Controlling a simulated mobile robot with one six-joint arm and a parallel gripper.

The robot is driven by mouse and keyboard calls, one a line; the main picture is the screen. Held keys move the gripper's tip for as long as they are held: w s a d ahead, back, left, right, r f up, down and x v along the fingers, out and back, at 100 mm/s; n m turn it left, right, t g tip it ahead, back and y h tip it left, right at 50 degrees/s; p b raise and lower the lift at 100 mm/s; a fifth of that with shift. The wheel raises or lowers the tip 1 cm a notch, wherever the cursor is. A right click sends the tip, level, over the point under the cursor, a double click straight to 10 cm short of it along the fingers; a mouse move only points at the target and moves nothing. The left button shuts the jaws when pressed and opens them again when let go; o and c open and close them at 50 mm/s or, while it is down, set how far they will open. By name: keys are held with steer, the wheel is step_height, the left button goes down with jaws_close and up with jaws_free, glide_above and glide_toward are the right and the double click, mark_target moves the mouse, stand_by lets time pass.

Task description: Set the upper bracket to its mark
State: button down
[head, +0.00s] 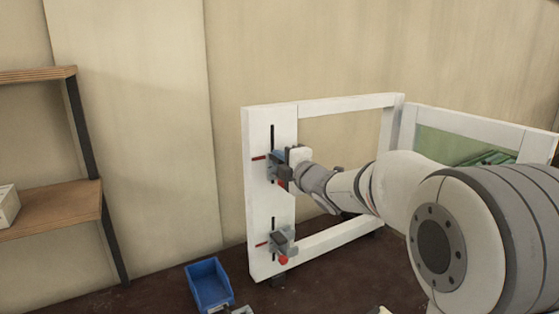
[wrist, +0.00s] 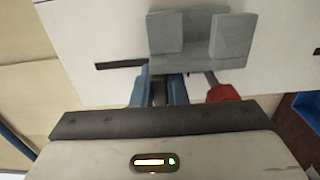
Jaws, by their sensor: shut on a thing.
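The upper bracket (head: 273,157) is a grey piece on the upper dark vertical slot (head: 272,134) of the white frame. A short red mark (head: 258,158) lies left of that slot, about level with the bracket in the head view. The wrist view shows the grey bracket (wrist: 205,62) with two raised blocks, and a red knob (wrist: 222,93) beside it. My gripper (wrist: 160,82) has its bluish fingers shut on a narrow part of the bracket, mostly hidden between them. In the head view my gripper (head: 283,168) covers part of the bracket. The red mark does not show in the wrist view.
A lower bracket (head: 283,240) with a red knob sits on the lower slot, with its own red mark. A blue bin (head: 208,284) stands at the frame's lower left. A wooden shelf (head: 50,208) is at far left. A green-panelled frame (head: 455,146) stands behind my arm.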

stand_by(0.3)
steer(key=shift+r+p, duration=0.3)
steer(key=shift+r, duration=1.2)
steer(key=c, duration=1.4)
jaws_free()
steer(key=shift+c, duration=0.2)
steer(key=b+v, duration=0.2)
steer(key=v, duration=0.6)
steer(key=shift+f, duration=0.1)
